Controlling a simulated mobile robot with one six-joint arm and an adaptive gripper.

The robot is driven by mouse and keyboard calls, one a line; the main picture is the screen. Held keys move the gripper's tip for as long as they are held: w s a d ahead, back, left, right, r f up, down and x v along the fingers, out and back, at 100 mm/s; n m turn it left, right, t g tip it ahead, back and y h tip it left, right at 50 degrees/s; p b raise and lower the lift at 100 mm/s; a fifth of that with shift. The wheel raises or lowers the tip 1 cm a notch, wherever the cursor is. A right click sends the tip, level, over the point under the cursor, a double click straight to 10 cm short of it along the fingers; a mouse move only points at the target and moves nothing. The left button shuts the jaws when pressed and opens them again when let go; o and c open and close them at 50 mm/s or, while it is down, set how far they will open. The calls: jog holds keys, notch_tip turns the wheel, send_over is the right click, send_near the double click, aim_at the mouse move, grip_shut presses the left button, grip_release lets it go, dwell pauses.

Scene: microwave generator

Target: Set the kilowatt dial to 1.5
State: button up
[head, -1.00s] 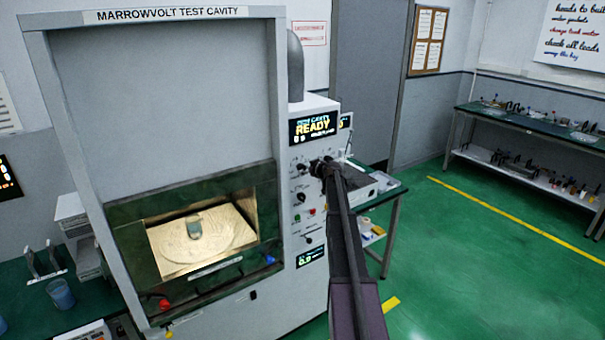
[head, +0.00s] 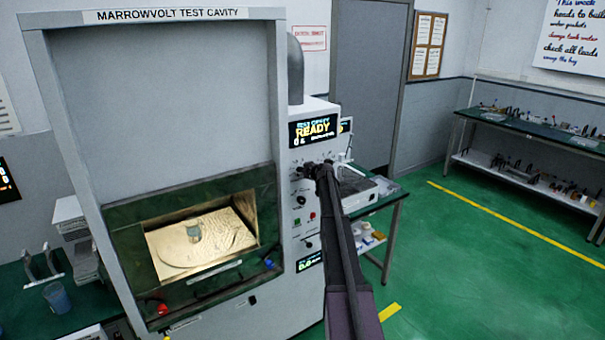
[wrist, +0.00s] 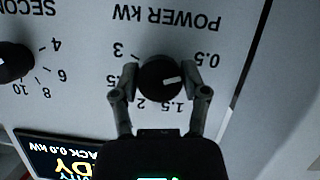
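The kilowatt dial (wrist: 158,77) is a round black knob with a white pointer mark, under the words "POWER kW", which appear upside down in the wrist view. The mark points right in that picture, into the gap between the 0.5 and 1.5 labels, where my finger covers the scale. My gripper (wrist: 160,78) has one finger on each side of the dial, both pads against its sides. In the head view my gripper (head: 312,170) is at the front of the control panel (head: 296,218) and hides the dial there.
Another black knob (wrist: 12,64), for seconds, sits left of the dial in the wrist view. A lit display (head: 314,130) above the panel reads READY. The open cavity (head: 250,212) is left of the panel. A green bench (head: 392,196) stands right; the green floor beyond is clear.

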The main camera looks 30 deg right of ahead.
jog(key=c, duration=0.4)
jog(key=m+y, duration=0.1)
jog(key=m, duration=0.1)
jog(key=shift+m+y, duration=0.3)
jog(key=shift+y, duration=0.1)
jog(key=shift+f+m+y+b, duration=0.1)
jog(key=shift+m+y+b, duration=0.45)
jog(key=shift+m+y, duration=0.5)
jog(key=m+t+y+b, duration=0.1)
jog(key=m+y+b, duration=0.1)
jog(key=m, duration=0.2)
jog(key=m+b, duration=0.1)
jog(key=m, duration=0.1)
jog(key=m+t+y+b, duration=0.1)
jog(key=m+b, duration=0.1)
jog(key=shift+y, duration=0.25)
jog(key=shift+m, duration=0.25)
